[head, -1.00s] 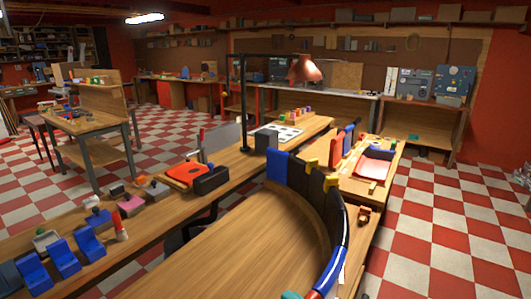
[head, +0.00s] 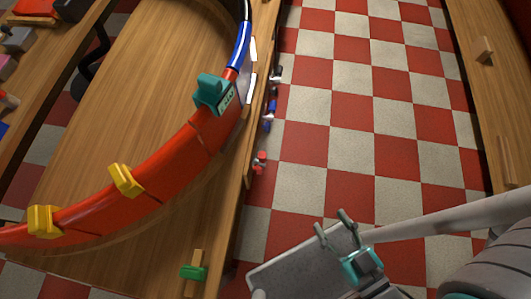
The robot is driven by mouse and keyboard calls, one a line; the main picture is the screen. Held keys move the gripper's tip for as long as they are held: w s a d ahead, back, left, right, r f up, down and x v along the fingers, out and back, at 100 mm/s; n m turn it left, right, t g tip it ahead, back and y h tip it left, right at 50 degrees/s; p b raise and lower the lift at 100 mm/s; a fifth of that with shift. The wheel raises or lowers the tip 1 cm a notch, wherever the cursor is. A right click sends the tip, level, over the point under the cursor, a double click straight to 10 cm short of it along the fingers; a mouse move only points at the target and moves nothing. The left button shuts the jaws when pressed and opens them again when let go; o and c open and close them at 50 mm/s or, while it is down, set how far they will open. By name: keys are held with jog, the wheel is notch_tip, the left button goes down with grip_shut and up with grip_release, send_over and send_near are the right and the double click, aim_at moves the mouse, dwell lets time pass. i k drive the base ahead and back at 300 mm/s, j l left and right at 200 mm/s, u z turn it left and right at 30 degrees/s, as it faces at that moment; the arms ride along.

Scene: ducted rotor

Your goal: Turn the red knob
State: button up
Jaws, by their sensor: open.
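The red knob (head: 260,158) is small and sticks out from the right side of the wooden bench with the curved red duct. It sits at the near end of a row of small fittings on that side. My gripper (head: 331,221) is open and empty, with its two fingers apart. It is over the checkered floor, below and to the right of the red knob, apart from it and from the bench. The knob's turned angle is too small to tell.
Blue (head: 268,119) and black (head: 276,73) fittings line the same bench side beyond the red knob. A curved red duct (head: 165,178) with yellow clips and a teal block (head: 209,93) lies on the bench. Checkered floor (head: 345,110) is open between this bench and another wooden bench (head: 485,90) at right.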

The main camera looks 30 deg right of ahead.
aim_at(259, 170)
jog(key=i+l+u, duration=0.1)
jog(key=l, duration=0.25)
jog(key=i+l+u, duration=0.1)
jog(key=l, duration=0.2)
jog(key=i+l+u, duration=0.1)
jog(key=l, duration=0.25)
jog(key=k+l+u, duration=0.35)
jog(key=k+u, duration=0.15)
